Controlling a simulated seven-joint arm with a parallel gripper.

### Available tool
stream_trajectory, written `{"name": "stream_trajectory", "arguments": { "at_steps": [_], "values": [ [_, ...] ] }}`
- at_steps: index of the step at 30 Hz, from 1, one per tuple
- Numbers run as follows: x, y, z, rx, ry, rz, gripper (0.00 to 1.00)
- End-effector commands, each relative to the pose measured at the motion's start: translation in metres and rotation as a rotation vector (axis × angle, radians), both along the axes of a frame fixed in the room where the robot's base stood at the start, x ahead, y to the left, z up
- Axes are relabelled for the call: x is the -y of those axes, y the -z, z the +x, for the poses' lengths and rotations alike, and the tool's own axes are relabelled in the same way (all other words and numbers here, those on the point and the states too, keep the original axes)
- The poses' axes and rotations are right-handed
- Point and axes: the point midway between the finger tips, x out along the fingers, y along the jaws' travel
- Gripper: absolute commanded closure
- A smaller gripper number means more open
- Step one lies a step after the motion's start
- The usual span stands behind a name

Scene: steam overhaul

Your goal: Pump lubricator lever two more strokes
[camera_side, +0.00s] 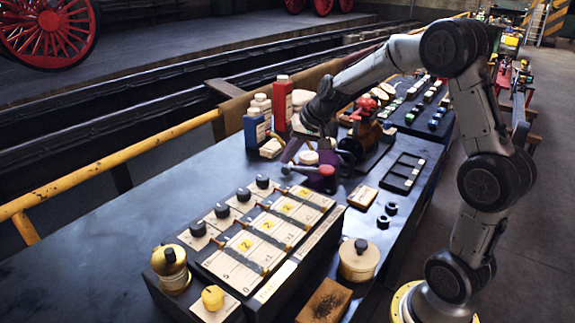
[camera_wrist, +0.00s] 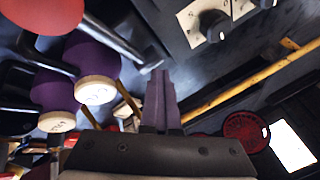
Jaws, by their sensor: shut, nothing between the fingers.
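The lubricator (camera_side: 322,180) is a small purple-bodied unit on the bench, just behind the panel of black knobs. A thin metal lever (camera_side: 299,168) sticks out from it to the left. In the wrist view, purple bodies with cream round caps (camera_wrist: 97,89) stand at the left, and a metal rod, seemingly the lever (camera_wrist: 122,42), runs down to the right, ending near my fingertips. My gripper (camera_wrist: 160,76) is shut and empty, its fingers together. In the side view my gripper (camera_side: 291,152) is just above the lever's outer end; I cannot tell whether they touch.
The knob panel (camera_side: 262,240) with numbered cards fills the front of the bench. Blue and red containers (camera_side: 283,103) stand behind. A black slotted tray (camera_side: 403,172), dark nuts and a cream pot (camera_side: 358,260) lie to the right. The left of the bench is clear.

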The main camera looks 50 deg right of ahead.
Motion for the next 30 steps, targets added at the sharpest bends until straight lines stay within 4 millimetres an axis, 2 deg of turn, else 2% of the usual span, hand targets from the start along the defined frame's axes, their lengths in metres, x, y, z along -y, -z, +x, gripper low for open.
{"name": "stream_trajectory", "arguments": {
  "at_steps": [1,30],
  "values": [
    [-0.002,0.016,-0.006,-0.035,-0.003,0.012,1.00],
    [0.000,0.026,-0.011,-0.037,-0.001,0.009,1.00]
  ]
}}
